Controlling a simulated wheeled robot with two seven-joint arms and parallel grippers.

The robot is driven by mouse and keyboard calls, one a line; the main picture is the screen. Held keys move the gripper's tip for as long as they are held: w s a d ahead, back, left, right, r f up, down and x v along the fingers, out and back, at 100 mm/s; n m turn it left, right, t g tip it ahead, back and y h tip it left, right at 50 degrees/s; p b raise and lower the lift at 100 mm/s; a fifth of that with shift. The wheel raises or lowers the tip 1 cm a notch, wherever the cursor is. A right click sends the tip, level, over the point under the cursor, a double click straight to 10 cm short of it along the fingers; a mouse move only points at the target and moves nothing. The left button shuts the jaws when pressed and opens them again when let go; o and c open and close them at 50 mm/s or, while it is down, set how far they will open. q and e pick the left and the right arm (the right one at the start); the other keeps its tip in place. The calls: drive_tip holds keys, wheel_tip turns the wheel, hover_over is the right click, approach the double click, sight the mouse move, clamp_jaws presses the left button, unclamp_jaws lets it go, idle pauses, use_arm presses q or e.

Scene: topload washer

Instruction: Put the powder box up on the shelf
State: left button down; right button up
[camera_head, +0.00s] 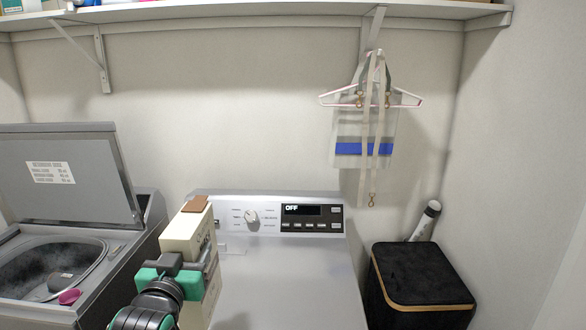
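The powder box (184,231) is a cream, upright carton with a brown patch on top. It is in front of the left part of the closed machine's control panel. My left gripper (206,258), with green and dark grey parts, comes in from the lower left and is shut on the box. The gripper covers part of the box's lower half, and whether the box's bottom touches anything is hidden. The white shelf (270,10) runs along the wall at the top of the view, held by brackets. My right gripper is not in view.
An open top-load washer (92,255) with raised lid (62,180) stands at left, a pink item in it. Bottles and other items sit at the shelf's left end. A hanger with a bag (362,125) hangs below the shelf. A black bin (420,275) stands at right.

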use_arm(q)
drive_tip(key=s+f, duration=0.7)
drive_tip(key=f, duration=0.4)
drive_tip(key=s+f, duration=0.7)
drive_tip(key=f, duration=0.3)
drive_tip(key=shift+s+a+f, duration=0.3)
drive_tip(key=shift+a+f, duration=0.05)
drive_tip(key=shift+f, duration=0.05)
drive_tip(key=shift+w, duration=0.1)
